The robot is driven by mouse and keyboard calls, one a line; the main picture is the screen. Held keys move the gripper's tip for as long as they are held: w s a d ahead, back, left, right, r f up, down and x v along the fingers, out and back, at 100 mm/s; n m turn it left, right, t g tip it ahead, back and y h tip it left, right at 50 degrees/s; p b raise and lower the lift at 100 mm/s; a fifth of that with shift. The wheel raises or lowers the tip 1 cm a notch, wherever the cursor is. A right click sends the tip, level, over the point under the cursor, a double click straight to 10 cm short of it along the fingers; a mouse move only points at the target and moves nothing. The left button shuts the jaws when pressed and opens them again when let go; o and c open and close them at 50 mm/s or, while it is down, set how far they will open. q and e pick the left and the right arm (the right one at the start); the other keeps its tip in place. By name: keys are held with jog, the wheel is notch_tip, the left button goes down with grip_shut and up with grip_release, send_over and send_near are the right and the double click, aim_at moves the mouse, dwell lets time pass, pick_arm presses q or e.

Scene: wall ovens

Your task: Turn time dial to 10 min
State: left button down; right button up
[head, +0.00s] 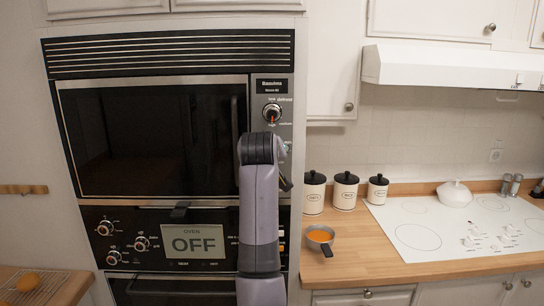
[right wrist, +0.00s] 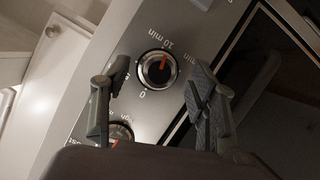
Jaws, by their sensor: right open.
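The time dial (right wrist: 158,70) is a round dark knob with a silver rim and a red pointer in the right wrist view. Its red pointer points up, toward the "10 min" marking, and "0" is printed below it. My right gripper (right wrist: 161,74) is open, with one finger on each side of the dial; I see gaps to the dial and no clear contact. My left gripper is not in view.
Another microwave knob (head: 272,113) with a red pointer sits high on the panel; it also shows in the right wrist view (right wrist: 120,133), near the left finger. The oven display (head: 194,240) reads OFF. A small pan (head: 320,235) stands on the right counter.

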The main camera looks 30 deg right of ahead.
jog(key=v, duration=1.1)
jog(key=shift+w+f, duration=0.1)
jog(key=shift+f, duration=0.05)
